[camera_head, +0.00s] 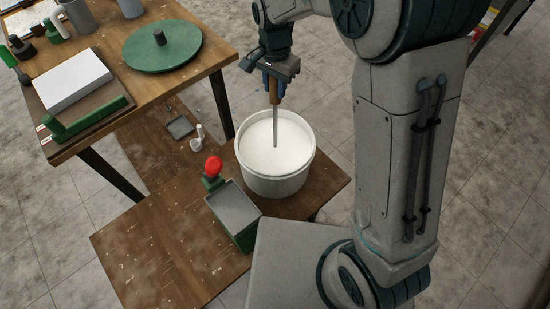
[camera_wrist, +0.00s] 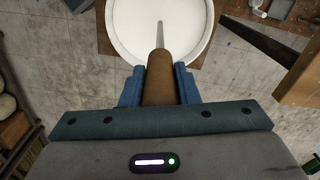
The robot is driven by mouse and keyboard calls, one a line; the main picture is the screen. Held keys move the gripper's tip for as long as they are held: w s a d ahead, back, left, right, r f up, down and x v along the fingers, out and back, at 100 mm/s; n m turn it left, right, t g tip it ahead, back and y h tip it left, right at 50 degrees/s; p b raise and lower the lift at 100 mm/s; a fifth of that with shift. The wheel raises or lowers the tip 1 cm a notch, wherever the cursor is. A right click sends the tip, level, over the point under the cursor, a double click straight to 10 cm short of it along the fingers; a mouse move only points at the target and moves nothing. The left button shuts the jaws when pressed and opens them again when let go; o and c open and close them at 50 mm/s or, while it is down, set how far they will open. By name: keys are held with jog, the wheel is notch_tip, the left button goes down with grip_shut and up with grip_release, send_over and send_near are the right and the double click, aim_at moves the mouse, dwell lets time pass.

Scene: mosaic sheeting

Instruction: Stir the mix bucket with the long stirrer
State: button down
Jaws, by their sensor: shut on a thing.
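The mix bucket (camera_head: 277,185) is a white round tub full of white mix, standing on a low wooden bench. The long stirrer (camera_head: 275,125) has a brown handle and a thin grey shaft. My gripper (camera_head: 273,88) is above the bucket, shut on the stirrer's handle. The shaft points down, and its lower end meets the white mix or hangs just over it; I cannot tell how deep it goes. In the wrist view the brown handle (camera_wrist: 160,80) sits between the blue fingers, with the bucket's rim (camera_wrist: 112,40) beyond.
A green box (camera_head: 236,230) with a grey top and a red knob (camera_head: 213,163) stand close to the bucket's left. A small white cup (camera_head: 196,143) and dark tray (camera_head: 180,127) lie further back. A higher table (camera_head: 205,65) at upper left holds a green turntable (camera_head: 160,50).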

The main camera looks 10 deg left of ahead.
notch_tip(320, 180, up, 10)
jog(key=p, duration=0.7)
jog(key=shift+r, duration=0.2)
jog(key=shift+f, duration=0.1)
dwell(0.6)
